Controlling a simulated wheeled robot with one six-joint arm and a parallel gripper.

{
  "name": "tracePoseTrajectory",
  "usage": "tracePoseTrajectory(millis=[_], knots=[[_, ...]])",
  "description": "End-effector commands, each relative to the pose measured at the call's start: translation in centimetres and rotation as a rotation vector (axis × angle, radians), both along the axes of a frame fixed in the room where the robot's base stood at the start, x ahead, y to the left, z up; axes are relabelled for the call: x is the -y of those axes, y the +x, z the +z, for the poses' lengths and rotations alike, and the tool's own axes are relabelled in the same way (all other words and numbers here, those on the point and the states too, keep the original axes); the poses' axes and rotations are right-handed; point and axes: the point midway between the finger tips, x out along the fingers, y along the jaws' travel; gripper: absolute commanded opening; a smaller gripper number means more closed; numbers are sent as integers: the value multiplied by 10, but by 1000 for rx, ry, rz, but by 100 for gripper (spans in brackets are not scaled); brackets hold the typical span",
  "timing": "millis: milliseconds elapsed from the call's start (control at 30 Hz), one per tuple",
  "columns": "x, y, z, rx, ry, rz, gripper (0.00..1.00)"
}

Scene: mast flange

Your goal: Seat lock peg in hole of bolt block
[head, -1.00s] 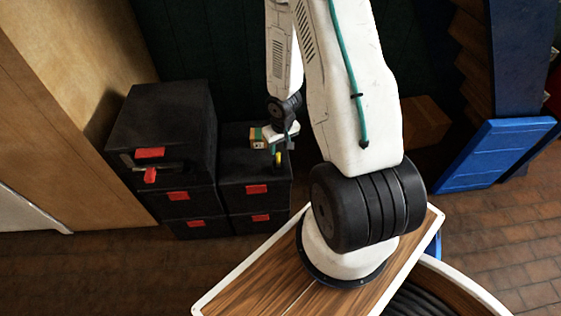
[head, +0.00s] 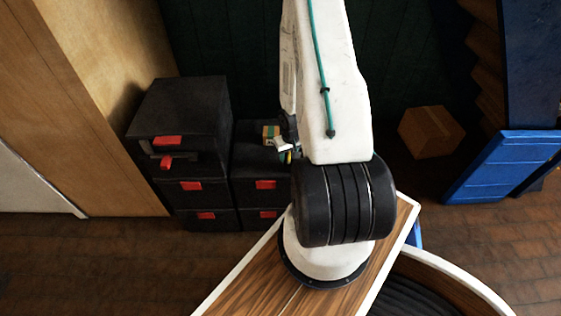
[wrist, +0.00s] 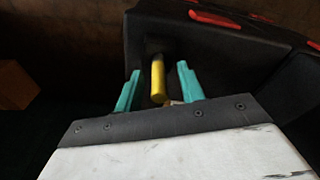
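A yellow peg (wrist: 157,80) with a dark upper end shows in the wrist view against a black case. It lies between the teal fingers of my gripper (wrist: 158,88), with a visible gap on each side. My gripper is open; I cannot tell whether the peg is level with the fingertips or beyond them. In the head view my gripper (head: 286,147) is small and partly hidden behind my arm, by the right case stack, and only a speck of yellow shows there. I cannot clearly pick out the bolt block or its hole.
Black cases with red latches (head: 185,105) stand in two stacks at left. A small carton (head: 270,132) with a green stripe sits at the right stack. A cardboard box (head: 431,132) and a blue panel (head: 500,165) are at right. Brick floor is open at lower left.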

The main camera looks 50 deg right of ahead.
Motion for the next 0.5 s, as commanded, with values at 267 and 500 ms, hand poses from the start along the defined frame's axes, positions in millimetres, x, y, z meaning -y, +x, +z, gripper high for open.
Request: tracePoseTrajectory(millis=[267, 500], knots=[[2, 0, 0, 0, 0, -1, 22], [0, 0, 0, 0, 0, 1, 0]])
